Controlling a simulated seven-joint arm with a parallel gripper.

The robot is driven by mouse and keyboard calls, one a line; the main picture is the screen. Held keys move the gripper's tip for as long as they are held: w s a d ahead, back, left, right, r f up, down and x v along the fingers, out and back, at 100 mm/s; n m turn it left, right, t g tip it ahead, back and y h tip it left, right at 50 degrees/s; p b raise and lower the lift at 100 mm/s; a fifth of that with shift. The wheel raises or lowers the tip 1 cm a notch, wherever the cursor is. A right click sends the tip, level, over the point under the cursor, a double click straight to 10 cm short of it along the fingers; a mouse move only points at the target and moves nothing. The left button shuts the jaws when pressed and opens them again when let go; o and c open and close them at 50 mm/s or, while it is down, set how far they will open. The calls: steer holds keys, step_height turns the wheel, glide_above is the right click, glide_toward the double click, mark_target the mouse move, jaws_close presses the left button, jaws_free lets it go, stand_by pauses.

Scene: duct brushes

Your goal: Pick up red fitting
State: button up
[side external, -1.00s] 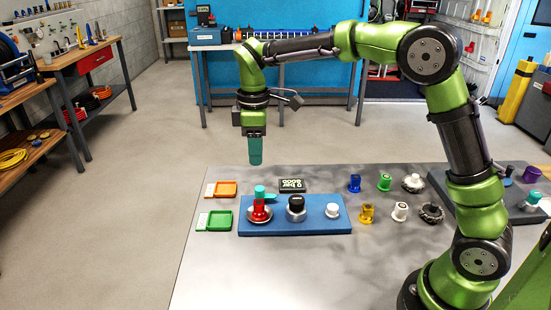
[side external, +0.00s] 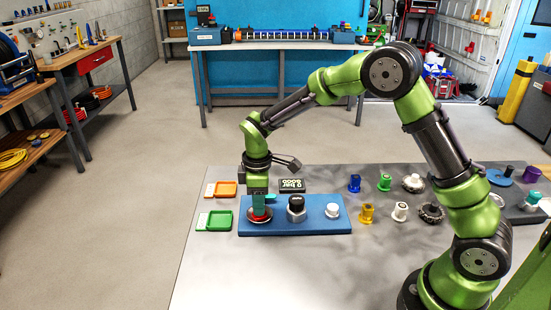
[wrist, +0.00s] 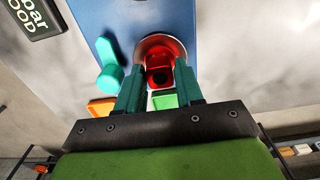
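The red fitting (side external: 260,215) stands on a round metal base at the left end of the blue plate (side external: 325,228). It also shows in the wrist view (wrist: 160,67), with a dark hole in its end. My gripper (side external: 259,210) is low over it and points down. In the wrist view my two teal fingers (wrist: 158,80) are apart, one on each side of the fitting. Whether they touch it is not clear. A teal handle (wrist: 108,66) is beside the fitting, left of my fingers. My gripper hides much of the fitting in the side view.
A black-topped metal fitting (side external: 296,207) and a white cap (side external: 332,211) stand on the same plate to the right. Orange (side external: 226,189) and green (side external: 214,220) trays are at left. Several coloured fittings and brushes stand at right.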

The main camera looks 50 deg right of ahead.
steer(key=shift+f, duration=0.75)
steer(key=c, duration=0.6)
jaws_close()
steer(key=shift+r, duration=0.15)
